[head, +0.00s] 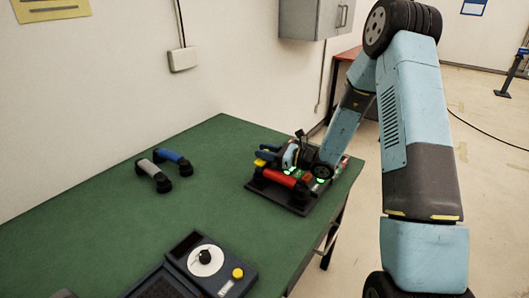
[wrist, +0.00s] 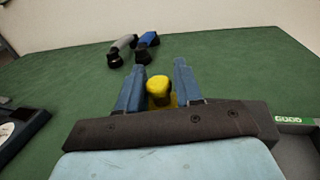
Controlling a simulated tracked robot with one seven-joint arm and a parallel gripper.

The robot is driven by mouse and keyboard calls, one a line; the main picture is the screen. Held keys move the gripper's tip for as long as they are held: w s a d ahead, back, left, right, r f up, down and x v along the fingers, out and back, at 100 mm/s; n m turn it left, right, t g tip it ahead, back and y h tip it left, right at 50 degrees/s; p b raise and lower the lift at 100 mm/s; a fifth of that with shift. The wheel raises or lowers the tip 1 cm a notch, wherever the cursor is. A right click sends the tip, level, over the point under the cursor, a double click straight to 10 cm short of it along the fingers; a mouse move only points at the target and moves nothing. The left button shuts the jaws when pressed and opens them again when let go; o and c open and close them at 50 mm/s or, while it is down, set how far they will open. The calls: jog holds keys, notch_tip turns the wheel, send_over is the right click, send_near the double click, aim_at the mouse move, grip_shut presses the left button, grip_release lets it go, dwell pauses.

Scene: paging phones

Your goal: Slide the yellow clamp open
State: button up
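The yellow clamp (head: 262,161) is at the left end of the dark phone base that holds a red handset (head: 282,178). In the wrist view the yellow clamp's rounded top (wrist: 158,86) shows between the two blue fingers of my gripper (wrist: 157,85). The fingers are apart, one on each side of it, with a small gap visible at the right; I cannot tell whether the left finger touches it. In the head view my gripper (head: 267,152) is low over the base. The clamp's lower part is partly hidden by the gripper body.
A grey handset (head: 152,170) and a blue handset (head: 172,158) lie on the green table (head: 215,205) to the left. A dial box (head: 205,262) with a yellow button stands at the front. The wall is behind; the table between is clear.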

grip_shut()
jog(key=shift+w+d, duration=0.85)
jog(key=shift+w, duration=0.25)
jog(key=shift+w+d, duration=0.85)
jog(key=shift+w, duration=0.2)
jog(key=shift+o, duration=0.6)
grip_release()
jog(key=shift+w, duration=0.1)
jog(key=shift+o, duration=1.2)
